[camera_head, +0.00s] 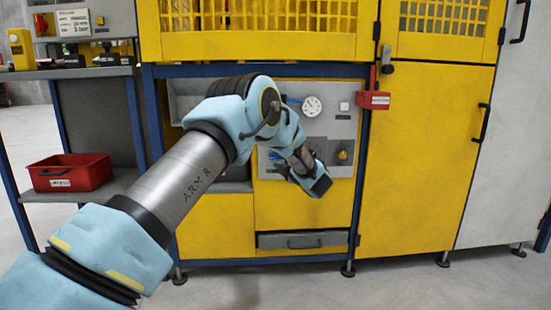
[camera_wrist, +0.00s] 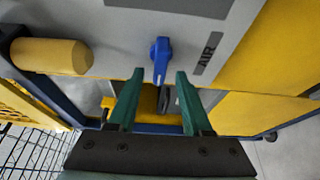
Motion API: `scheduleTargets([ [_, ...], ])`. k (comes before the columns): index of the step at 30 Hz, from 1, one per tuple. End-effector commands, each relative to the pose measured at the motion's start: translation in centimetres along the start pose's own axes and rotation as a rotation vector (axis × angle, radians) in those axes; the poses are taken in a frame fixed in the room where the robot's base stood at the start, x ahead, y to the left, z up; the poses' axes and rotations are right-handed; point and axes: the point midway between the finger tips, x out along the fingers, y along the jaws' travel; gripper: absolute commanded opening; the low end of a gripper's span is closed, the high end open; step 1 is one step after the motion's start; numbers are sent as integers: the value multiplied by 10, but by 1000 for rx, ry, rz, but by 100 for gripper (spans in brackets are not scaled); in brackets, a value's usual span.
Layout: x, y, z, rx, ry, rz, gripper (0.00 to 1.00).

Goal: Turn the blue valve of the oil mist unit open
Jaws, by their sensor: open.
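In the wrist view a blue valve handle (camera_wrist: 160,60) stands on a grey panel. The word AIR is printed on the panel to its right. My gripper (camera_wrist: 160,74) is open, with its green fingers on either side of the handle's lower end in the picture. I cannot tell whether they touch it. Nothing is held. In the head view my gripper (camera_head: 284,171) is in front of the lower grey panel, partly hidden by my arm. A small blue part (camera_head: 294,101) shows beside a round gauge; I cannot tell whether it is the same valve.
The gauge (camera_head: 312,106) and an orange-yellow knob (camera_head: 343,155) are on the panel. A red box (camera_head: 374,100) is fixed at the panel's upper right. In the wrist view a yellow cylinder (camera_wrist: 50,55) juts out at left. A red bin (camera_head: 70,172) sits on the left shelf.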

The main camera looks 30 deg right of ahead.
Motion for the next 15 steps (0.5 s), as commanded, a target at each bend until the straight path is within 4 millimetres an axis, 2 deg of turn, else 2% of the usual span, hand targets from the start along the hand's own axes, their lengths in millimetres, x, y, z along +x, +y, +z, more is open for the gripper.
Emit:
scheduleTargets([
  [3, -26, 2, 1, 3, -4, -2, 50],
  [9, -62, 2, 1, 1, -3, -2, 50],
  [15, -80, 0, 0, 1, 0, -1, 50],
])
